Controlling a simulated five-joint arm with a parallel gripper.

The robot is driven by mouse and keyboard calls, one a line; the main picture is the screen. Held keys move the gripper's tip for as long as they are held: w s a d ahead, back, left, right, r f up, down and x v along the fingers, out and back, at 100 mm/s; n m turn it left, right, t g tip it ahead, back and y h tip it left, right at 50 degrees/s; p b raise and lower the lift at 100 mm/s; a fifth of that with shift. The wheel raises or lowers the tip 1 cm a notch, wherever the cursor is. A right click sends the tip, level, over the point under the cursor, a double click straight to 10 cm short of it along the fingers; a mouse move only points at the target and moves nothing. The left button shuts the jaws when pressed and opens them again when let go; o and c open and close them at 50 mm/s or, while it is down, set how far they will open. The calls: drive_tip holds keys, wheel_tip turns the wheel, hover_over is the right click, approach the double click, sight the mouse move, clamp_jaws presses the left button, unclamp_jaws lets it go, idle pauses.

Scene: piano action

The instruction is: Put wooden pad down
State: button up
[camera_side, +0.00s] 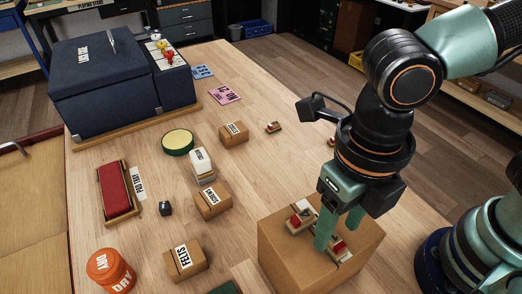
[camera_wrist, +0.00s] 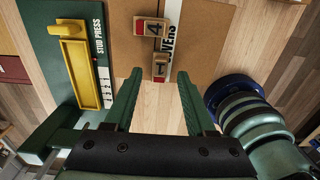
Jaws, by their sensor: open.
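Two small wooden pieces with red and white faces sit on a cardboard box (camera_side: 275,250) at the front right. One piece (camera_side: 300,217) is left of my gripper and another (camera_side: 340,248) is by the fingertips. In the wrist view they show as a piece marked 4 (camera_wrist: 150,28) and a piece marked 1 (camera_wrist: 160,67). I cannot tell which is the wooden pad. My gripper (camera_side: 338,232) is open over the box, fingers pointing down. In the wrist view the fingertips (camera_wrist: 160,77) stand apart on either side of the piece marked 1, with no clear contact.
Similar small pieces (camera_side: 273,127) lie on the table (camera_side: 240,85) beyond. Cardboard boxes (camera_side: 212,201), a red pad in a wooden tray (camera_side: 114,188), a green-rimmed tin (camera_side: 177,142) and an orange jar (camera_side: 109,268) stand leftward. The green stud press (camera_wrist: 65,60) is beside the box.

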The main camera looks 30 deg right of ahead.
sight(334, 238)
wheel_tip(334, 238, up, 10)
drive_tip(key=w+d+f+m+t, duration=0.1)
drive_tip(key=w+d+m, duration=0.3)
drive_tip(key=d+m, duration=0.4)
drive_tip(key=w+d+f+m+t, duration=0.1)
drive_tip(key=w+d+m, duration=0.4)
drive_tip(key=m, duration=1.1)
drive_tip(key=w+d+f+m+t, duration=0.1)
drive_tip(key=w+d+m+t, duration=0.2)
drive_tip(key=d+m, duration=0.8)
drive_tip(key=shift+w+d+m+t, duration=0.25)
drive_tip(key=shift+w+m, duration=0.25)
drive_tip(key=shift+w, duration=0.3)
drive_tip(key=shift+a, duration=0.1)
drive_tip(key=shift+o, duration=0.5)
